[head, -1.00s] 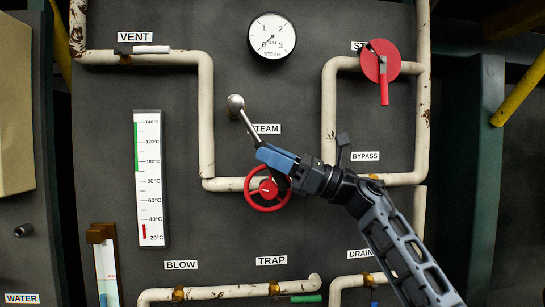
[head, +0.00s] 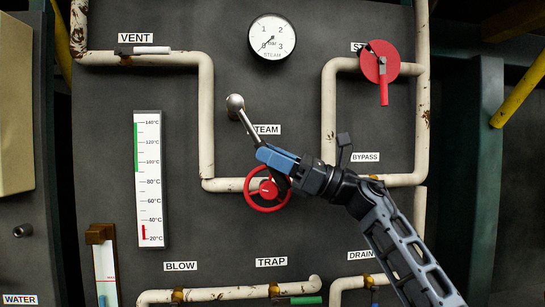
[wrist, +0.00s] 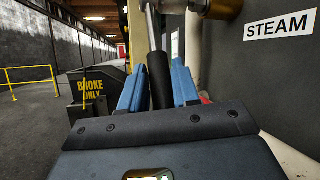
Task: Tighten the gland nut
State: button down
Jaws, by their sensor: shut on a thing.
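My gripper (head: 276,158) is shut on the black grip of a lever. In the wrist view, the black grip (wrist: 160,80) stands between the two blue fingers, and a metal rod runs up from it. In the head view, the lever's rod (head: 250,128) slants up and left from my gripper to a round metal knob (head: 235,102). A brass fitting (wrist: 222,8) shows at the top of the wrist view, close to the rod's upper end. I cannot make out a gland nut clearly. My fingers cover the lower end of the lever in the head view.
A red handwheel (head: 262,209) is just below my gripper, partly hidden by it. The STEAM label (head: 267,130) is right of the lever. A red-handled disc valve (head: 384,90) is at upper right, and a pressure gauge (head: 272,38) is above. Pale pipes (head: 206,120) run along the panel.

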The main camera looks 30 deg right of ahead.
jog(key=shift+s+a, duration=0.2)
jog(key=shift+s, duration=0.4)
jog(key=shift+s+a, duration=0.15)
jog(key=shift+s, duration=0.45)
jog(key=shift+d, duration=0.1)
